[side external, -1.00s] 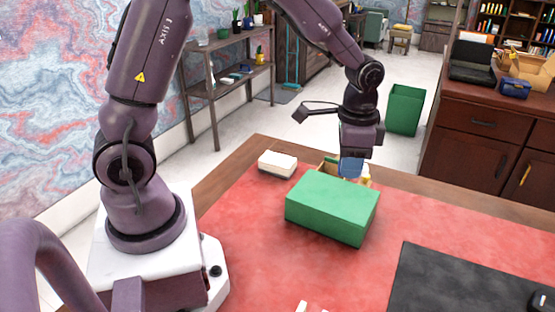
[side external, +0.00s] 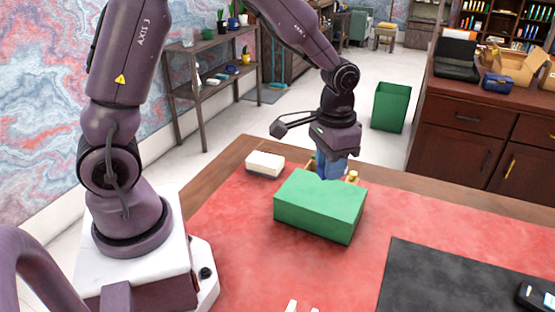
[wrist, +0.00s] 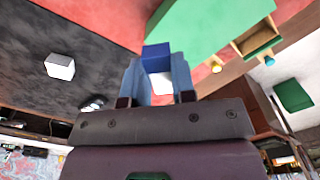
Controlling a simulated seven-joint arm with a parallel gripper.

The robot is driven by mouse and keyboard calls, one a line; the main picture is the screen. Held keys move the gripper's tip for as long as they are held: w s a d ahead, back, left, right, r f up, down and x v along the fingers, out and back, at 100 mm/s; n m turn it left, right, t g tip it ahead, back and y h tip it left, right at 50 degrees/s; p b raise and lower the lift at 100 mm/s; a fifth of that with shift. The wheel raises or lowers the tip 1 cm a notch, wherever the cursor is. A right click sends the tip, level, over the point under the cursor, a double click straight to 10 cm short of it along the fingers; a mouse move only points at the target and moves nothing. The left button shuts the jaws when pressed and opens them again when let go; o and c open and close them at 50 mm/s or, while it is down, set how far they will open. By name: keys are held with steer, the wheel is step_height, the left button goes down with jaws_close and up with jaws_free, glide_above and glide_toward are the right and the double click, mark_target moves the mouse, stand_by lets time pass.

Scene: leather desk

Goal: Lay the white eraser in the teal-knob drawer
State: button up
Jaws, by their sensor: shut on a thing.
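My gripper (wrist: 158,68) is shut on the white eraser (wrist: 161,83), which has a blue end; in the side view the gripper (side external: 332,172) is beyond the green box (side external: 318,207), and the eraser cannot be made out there. In the wrist view the green box (wrist: 200,25) has an open drawer (wrist: 255,39) with a teal knob (wrist: 270,61). The held eraser is to the left of this drawer in that view, apart from it. The box hides most of the drawer in the side view.
A white block (side external: 265,164) lies on the red desk top left of the box. A dark mat (side external: 440,275) with a phone-like object (side external: 535,295) is at the right. The red surface in front of the box is mostly clear.

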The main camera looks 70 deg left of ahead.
steer(key=w+a+f+n, duration=0.1)
steer(key=a+f, duration=0.1)
steer(key=a, duration=0.2)
steer(key=w+a+f+n, duration=0.2)
steer(key=a, duration=0.2)
steer(key=w+a+f+n, duration=0.1)
steer(key=a+f+n, duration=0.1)
steer(key=a+f, duration=0.1)
steer(key=shift+w+a, duration=0.2)
steer(key=shift+a, duration=0.7)
steer(key=shift+w+a+f+n, duration=0.55)
steer(key=shift+a+f, duration=0.2)
steer(key=shift+f, duration=0.3)
steer(key=shift+w+a+f+n, duration=0.5)
steer(key=shift+a+f, duration=0.2)
steer(key=shift+f, duration=0.3)
steer(key=shift+w+a+f+n, duration=0.55)
steer(key=shift+a+f, duration=0.2)
steer(key=shift+f, duration=0.3)
steer(key=o, duration=0.9)
steer(key=shift+r, duration=0.1)
